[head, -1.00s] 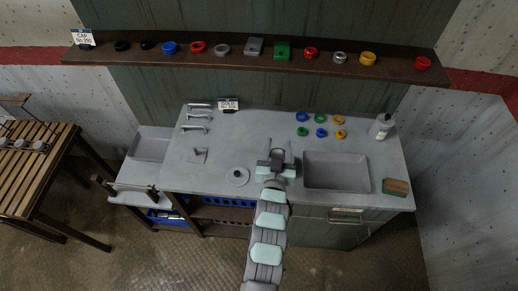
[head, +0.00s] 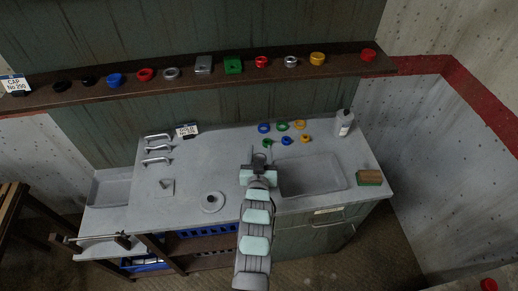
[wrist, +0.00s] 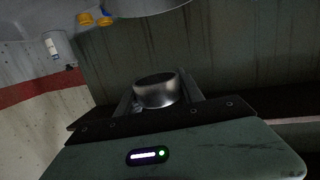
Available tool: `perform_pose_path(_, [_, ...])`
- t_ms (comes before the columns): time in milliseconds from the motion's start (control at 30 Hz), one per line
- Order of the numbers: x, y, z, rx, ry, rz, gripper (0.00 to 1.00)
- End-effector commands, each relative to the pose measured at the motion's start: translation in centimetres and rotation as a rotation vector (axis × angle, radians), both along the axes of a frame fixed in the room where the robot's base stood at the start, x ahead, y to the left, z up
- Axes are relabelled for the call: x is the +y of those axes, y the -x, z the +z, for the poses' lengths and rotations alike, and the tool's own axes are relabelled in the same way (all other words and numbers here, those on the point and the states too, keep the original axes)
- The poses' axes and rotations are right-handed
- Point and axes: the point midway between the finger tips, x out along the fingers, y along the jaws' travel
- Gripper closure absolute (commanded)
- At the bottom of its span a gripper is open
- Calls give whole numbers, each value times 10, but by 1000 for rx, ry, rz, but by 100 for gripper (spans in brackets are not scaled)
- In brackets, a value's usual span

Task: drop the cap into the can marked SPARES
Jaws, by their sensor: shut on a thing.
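In the wrist view a round, dark silvery metal cap (wrist: 156,90) sits between the two fingers of my gripper (wrist: 158,98), which is shut on it. In the head view my gripper (head: 257,166) is over the grey counter, just left of the sink, and the cap is hidden there. I see no can that I can read as marked SPARES.
A shelf (head: 190,85) holds several coloured caps and blocks, with a "CAP No 250" label (head: 15,84) at its left end. The sink (head: 312,176), bottle (head: 343,122), sponge (head: 370,177), coloured rings and metal handles (head: 158,148) occupy the counter. A red object (head: 488,285) is lower right.

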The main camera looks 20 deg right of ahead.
Motion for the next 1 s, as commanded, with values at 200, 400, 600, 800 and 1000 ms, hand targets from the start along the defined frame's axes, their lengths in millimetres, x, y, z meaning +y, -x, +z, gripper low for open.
perform_pose_path(200, [1, 0, -22, 4, -2, 1, 95])
perform_pose_path(400, [0, 0, -22, 2, -1, 1, 95])
perform_pose_path(600, [1, 0, -22, 2, -1, 1, 45])
perform_pose_path(800, [1, 0, -22, 2, -1, 1, 31])
perform_pose_path(1000, [1, 0, -22, 2, -1, 1, 31])
